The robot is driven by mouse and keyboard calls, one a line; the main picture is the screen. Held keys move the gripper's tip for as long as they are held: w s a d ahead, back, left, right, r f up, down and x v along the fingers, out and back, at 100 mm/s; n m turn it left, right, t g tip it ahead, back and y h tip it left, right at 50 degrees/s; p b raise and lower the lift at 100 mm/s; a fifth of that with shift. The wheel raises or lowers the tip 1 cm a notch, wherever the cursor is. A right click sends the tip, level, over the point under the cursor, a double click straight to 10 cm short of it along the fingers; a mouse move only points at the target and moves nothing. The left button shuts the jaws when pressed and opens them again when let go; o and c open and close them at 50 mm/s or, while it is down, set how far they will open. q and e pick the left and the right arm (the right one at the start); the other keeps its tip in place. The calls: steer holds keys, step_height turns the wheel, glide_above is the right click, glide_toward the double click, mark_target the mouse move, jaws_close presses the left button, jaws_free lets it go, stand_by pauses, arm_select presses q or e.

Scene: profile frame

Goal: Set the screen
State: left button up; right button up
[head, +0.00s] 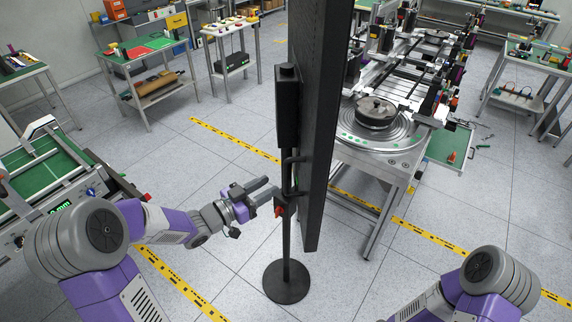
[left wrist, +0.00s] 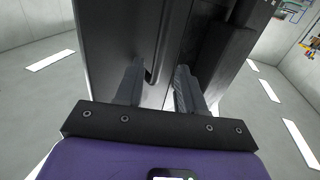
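The screen (head: 325,120) is a tall, thin black panel standing upright, seen nearly edge-on in the head view. Beside it is a black pole (head: 287,235) on a round base (head: 286,281), with a thicker black block (head: 287,110) at the top and a red knob (head: 278,211) lower down. My left gripper (head: 268,188) is just left of the pole, near the red knob's height, with its fingers apart. In the left wrist view, the gripper (left wrist: 158,88) points at the dark panel (left wrist: 115,40), and no clear grip shows. My right gripper is out of view.
Yellow-black tape (head: 235,139) crosses the grey floor. A metal machine table with a round turntable (head: 376,135) stands right of the screen. A green-topped bench (head: 50,170) is at left, and work tables (head: 150,50) stand behind. Floor around the base is clear.

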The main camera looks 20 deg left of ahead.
arm_select(q)
steer(key=p, duration=0.1)
glide_above(286, 191)
steer(key=shift+w+a, duration=0.1)
steer(key=shift+w, duration=0.25)
jaws_close()
